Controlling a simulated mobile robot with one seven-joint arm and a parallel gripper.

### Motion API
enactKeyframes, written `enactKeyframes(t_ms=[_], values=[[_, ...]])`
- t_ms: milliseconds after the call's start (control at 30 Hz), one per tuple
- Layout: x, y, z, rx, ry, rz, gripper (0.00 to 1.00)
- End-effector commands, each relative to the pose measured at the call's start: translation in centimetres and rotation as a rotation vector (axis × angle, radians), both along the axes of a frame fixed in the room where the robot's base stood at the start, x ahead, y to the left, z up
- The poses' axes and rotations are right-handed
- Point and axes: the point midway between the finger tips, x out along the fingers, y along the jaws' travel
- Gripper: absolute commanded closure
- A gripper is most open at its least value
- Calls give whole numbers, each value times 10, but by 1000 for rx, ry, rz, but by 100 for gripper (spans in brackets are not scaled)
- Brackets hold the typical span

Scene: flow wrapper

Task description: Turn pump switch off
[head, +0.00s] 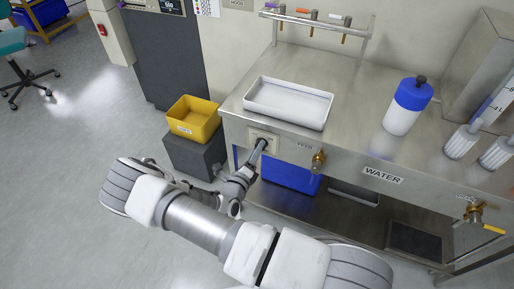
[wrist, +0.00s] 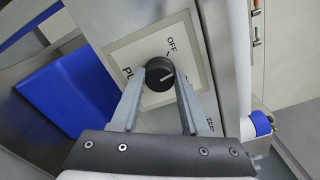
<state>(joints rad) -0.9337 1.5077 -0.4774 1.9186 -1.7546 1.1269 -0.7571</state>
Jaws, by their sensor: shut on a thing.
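The pump switch is a round black knob (wrist: 159,74) on a pale plate (wrist: 130,60) in the wrist view. The plate reads OFF, and other lettering is partly hidden by my fingers. A white line on the knob points towards the right of the picture, to one side of the word OFF. My gripper (wrist: 160,84) has one finger on each side of the knob and is shut on it. In the head view the switch plate (head: 259,135) is on the front of the steel bench, and my gripper (head: 262,146) reaches it from the lower left.
On the steel bench (head: 350,120) stand a white tray (head: 288,106) and a blue-capped bottle (head: 405,110). A brass tap (head: 319,161) sticks out to the right of the switch. A blue bin (head: 290,178) is below, and a yellow bin (head: 194,122) is at the left.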

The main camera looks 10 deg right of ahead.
Motion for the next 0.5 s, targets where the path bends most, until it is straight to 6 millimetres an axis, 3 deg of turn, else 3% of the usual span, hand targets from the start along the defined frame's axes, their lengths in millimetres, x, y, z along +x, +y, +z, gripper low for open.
enactKeyframes(t_ms=[500], values=[[0,1,-1,-365,268,1,100]])
